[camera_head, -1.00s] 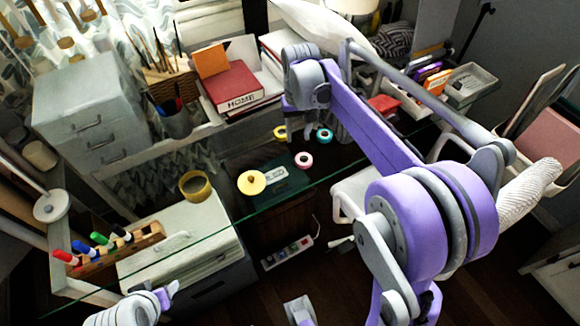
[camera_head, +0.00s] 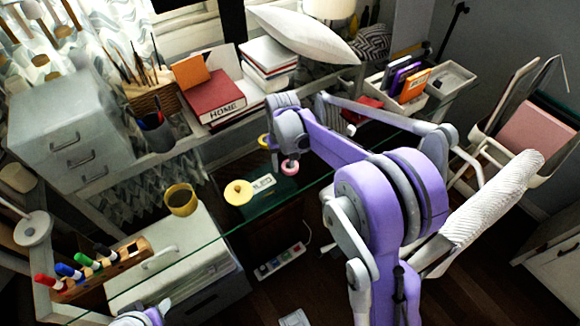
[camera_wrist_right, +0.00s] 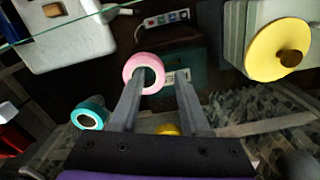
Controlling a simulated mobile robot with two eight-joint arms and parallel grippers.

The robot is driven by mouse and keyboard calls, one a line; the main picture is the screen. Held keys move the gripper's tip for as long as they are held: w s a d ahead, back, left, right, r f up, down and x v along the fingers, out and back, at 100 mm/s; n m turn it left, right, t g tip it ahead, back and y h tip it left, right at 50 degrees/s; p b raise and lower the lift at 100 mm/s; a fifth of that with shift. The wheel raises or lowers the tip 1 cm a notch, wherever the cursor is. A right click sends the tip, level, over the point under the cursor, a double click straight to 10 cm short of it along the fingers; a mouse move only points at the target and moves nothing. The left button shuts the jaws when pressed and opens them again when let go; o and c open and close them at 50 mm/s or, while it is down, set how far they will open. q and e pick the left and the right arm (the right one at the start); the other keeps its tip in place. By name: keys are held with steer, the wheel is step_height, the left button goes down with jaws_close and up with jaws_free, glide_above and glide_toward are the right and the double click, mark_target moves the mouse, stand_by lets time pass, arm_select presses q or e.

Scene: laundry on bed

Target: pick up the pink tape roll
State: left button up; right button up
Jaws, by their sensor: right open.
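The pink tape roll (camera_head: 289,174) lies on the glass desk in the head view, just below my right gripper (camera_head: 276,155), whose fingers are mostly hidden by its wrist. In the right wrist view, the pink tape roll (camera_wrist_right: 143,57) is at the tips of my open right gripper (camera_wrist_right: 161,82). The left-hand finger in that view overlaps the roll's lower edge and hole; the other finger is to the right of the roll. I cannot tell whether they touch. My left gripper (camera_head: 150,316) is cut off at the bottom edge of the head view.
A teal roll (camera_wrist_right: 79,113) and a yellow roll (camera_wrist_right: 167,129) lie close by. A yellow disc with a knob (camera_head: 238,198) sits left of the pink roll, beside a dark green box with a label (camera_head: 263,183).

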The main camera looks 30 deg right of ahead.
jaws_close()
steer(key=shift+r, duration=0.1)
stand_by(0.3)
